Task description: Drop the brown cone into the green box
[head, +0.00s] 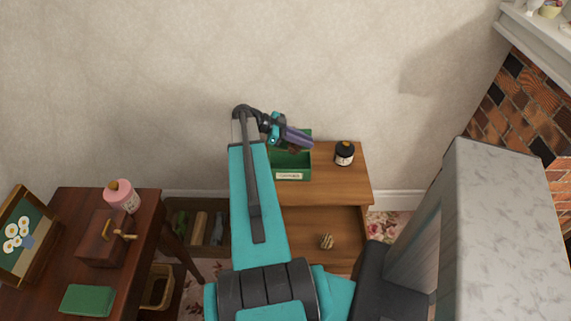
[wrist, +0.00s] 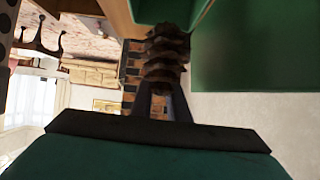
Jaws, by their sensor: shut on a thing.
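The brown cone (wrist: 166,58), ridged like a pine cone, is held between the fingertips of my gripper (wrist: 162,88) in the wrist view. The green box (head: 291,176) stands on the wooden shelf unit against the wall, with a pale label on its front. In the head view my gripper (head: 294,139) is over the box and covers part of its opening. In the wrist view green box walls (wrist: 250,45) show close beside the cone. I cannot tell whether the cone is above the rim or inside it.
A black jar (head: 344,154) stands right of the box on the shelf top (head: 335,190). A small striped object (head: 327,241) lies on the lower shelf.

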